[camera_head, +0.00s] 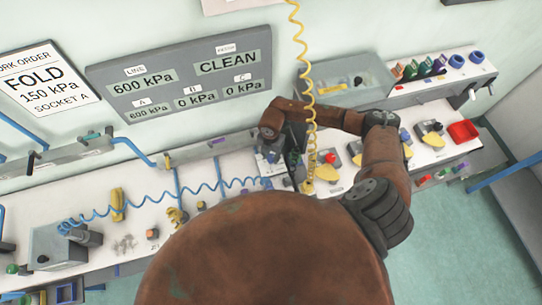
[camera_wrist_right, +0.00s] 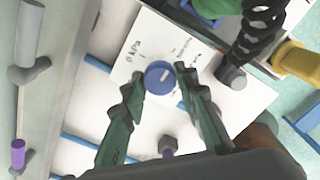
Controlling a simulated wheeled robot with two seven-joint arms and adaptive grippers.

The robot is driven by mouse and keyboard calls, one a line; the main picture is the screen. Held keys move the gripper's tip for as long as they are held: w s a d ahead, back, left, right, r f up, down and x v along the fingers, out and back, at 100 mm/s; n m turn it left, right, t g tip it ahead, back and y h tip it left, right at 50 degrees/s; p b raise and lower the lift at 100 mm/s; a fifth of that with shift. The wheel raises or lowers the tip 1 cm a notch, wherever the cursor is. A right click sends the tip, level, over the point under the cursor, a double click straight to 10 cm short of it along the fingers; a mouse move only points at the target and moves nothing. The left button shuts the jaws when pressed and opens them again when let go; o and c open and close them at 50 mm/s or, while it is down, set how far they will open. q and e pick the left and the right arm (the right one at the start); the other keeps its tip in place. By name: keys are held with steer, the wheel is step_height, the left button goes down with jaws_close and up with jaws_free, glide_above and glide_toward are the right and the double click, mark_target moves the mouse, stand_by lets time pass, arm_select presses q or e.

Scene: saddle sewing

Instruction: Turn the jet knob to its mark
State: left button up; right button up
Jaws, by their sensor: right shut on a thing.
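A round blue knob (camera_wrist_right: 160,76) with a pale pointer line sits on a white panel (camera_wrist_right: 140,45) in the right wrist view. Print including "0 kPa" is beside it, and the rest is too small to read. My right gripper (camera_wrist_right: 159,84) has its green-black fingers on either side of the knob, shut on it. In the head view my right gripper (camera_head: 292,166) is over the middle of the bench, and the knob is hidden there by the gripper and arm. My left gripper is not in view.
A display board (camera_head: 150,98) reads LINE 600 kPa, CLEAN, A 600 kPa, B and C 0 kPa. A work order (camera_head: 45,80) reads FOLD 150 kPa SOCKET A. A yellow coiled hose (camera_head: 309,95) hangs beside my right gripper.

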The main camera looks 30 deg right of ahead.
mark_target(272, 157)
steer(key=m, duration=0.3)
steer(key=m+p, duration=0.1)
steer(key=m, duration=0.1)
steer(key=shift+w+d+r+m, duration=0.1)
steer(key=shift+d+r+m, duration=0.05)
steer(key=shift+m, duration=0.25)
steer(key=m+p, duration=0.2)
steer(key=m, duration=0.4)
steer(key=shift+p, duration=0.3)
steer(key=o, duration=1.2)
steer(key=shift+c, duration=0.2)
steer(key=shift+r, duration=0.15)
step_height(272, 157, up, 12)
steer(key=shift+f, duration=0.25)
steer(key=shift+f, duration=0.1)
